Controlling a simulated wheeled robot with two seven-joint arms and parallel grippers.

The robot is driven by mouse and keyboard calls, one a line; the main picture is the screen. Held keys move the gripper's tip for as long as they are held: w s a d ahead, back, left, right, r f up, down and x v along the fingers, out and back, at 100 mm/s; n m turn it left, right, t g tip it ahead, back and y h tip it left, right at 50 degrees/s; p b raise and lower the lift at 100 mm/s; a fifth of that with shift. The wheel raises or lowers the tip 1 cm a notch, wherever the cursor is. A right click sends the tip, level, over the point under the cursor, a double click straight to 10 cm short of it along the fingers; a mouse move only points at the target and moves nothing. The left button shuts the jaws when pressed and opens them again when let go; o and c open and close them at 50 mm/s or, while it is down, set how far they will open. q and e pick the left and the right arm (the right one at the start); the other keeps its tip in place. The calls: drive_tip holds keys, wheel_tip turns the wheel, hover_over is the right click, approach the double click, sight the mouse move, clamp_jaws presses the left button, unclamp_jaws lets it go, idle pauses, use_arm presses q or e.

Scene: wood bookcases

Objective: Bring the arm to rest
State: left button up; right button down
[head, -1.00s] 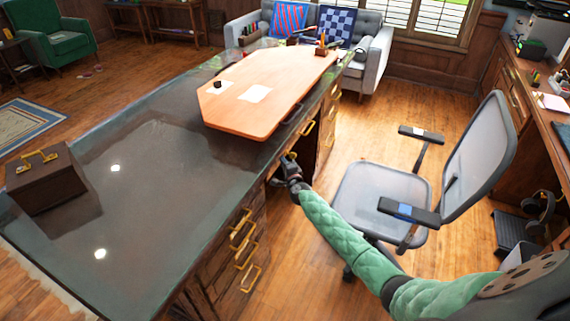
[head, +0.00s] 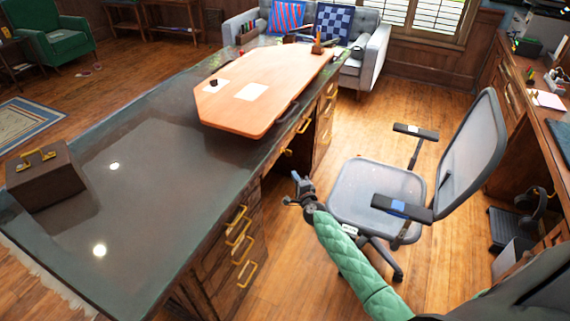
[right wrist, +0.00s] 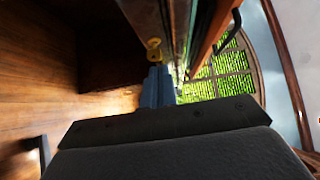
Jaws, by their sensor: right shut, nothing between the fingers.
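My right arm, in a green quilted sleeve, comes in from the lower right in the head view. My right gripper (head: 299,186) is in the gap between the dark-topped desk (head: 150,215) and the grey office chair (head: 375,190). It is shut and empty, apart from the desk's drawer fronts. In the right wrist view its fingers (right wrist: 158,86) show close together, with a brass handle (right wrist: 153,46) beyond them. My left gripper is not in view.
An orange board (head: 265,100) with white paper lies on the desk. A brown box (head: 45,180) stands at the desk's left. Brass drawer handles (head: 240,240) stick out from the desk's side. A side desk (head: 535,110) stands at the right. Wood floor is open beyond the chair.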

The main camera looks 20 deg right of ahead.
drive_tip(key=shift+s, duration=0.15)
drive_tip(key=s+a+f+n+g+y, duration=0.1)
drive_tip(key=s+a+n+g+y, duration=0.35)
drive_tip(key=a+n, duration=0.4)
drive_tip(key=s+a+n+g+y, duration=0.3)
drive_tip(key=a+n+g, duration=0.2)
drive_tip(key=a+n, duration=0.3)
drive_tip(key=s+a+f+n+g+h, duration=0.1)
drive_tip(key=s+a+f+g, duration=0.1)
drive_tip(key=s, duration=1.2)
drive_tip(key=s+a+f+n+g+h, duration=0.2)
drive_tip(key=s+f, duration=0.2)
drive_tip(key=s, duration=1)
drive_tip(key=s+a+f+n+g+h, duration=0.1)
drive_tip(key=s+a+f+g+h, duration=0.1)
drive_tip(key=s, duration=1.2)
drive_tip(key=shift+s+a+f+g, duration=0.3)
drive_tip(key=shift+a+f+g, duration=0.3)
drive_tip(key=shift+f, duration=0.35)
